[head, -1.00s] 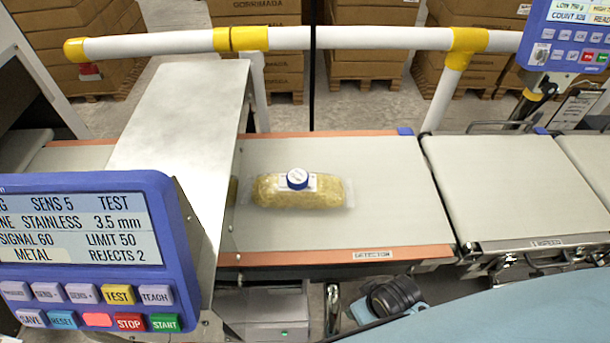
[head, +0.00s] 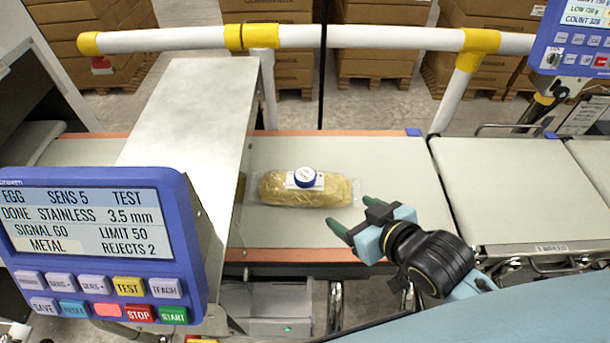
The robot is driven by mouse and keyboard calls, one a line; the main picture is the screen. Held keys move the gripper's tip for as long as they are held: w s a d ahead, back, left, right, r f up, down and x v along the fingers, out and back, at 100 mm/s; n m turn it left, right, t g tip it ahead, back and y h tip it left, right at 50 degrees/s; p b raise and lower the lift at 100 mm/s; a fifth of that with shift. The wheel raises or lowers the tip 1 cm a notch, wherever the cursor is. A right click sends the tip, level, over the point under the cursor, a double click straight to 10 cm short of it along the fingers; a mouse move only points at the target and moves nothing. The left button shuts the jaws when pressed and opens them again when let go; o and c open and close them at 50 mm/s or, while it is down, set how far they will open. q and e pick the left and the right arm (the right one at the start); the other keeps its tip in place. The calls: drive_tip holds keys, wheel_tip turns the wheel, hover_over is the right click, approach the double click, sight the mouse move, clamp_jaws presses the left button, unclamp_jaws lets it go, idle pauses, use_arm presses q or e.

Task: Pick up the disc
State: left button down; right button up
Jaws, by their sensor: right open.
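The disc (head: 305,176) is small and round, with a blue rim and a pale top. It rests on top of a clear bag of yellowish food (head: 280,189), which lies on the belt (head: 390,170) just right of the metal detector's steel housing. My right gripper (head: 347,215) is open and empty, its two green-tipped fingers pointing left. It is over the front part of the belt, to the lower right of the bag and apart from the disc. My left gripper is not in view.
A blue control panel (head: 100,245) stands at the lower left, before the steel housing (head: 185,120). A white and yellow rail (head: 380,38) runs behind the belt. A second panel (head: 580,40) is at the upper right. The belt right of the bag is clear behind my gripper.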

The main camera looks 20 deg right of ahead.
sight(305, 175)
drive_tip(key=shift+n+t+y, duration=0.3)
drive_tip(key=shift+t+y, duration=0.4)
drive_tip(key=shift+t, duration=0.1)
drive_tip(key=x, duration=0.4)
drive_tip(key=r+x, duration=0.1)
drive_tip(key=x, duration=0.4)
drive_tip(key=r+b+x, duration=0.1)
drive_tip(key=x, duration=0.4)
drive_tip(key=shift+w+a+r, duration=0.15)
drive_tip(key=shift+w+a, duration=0.25)
drive_tip(key=shift+w, duration=0.15)
drive_tip(key=c, duration=1.1)
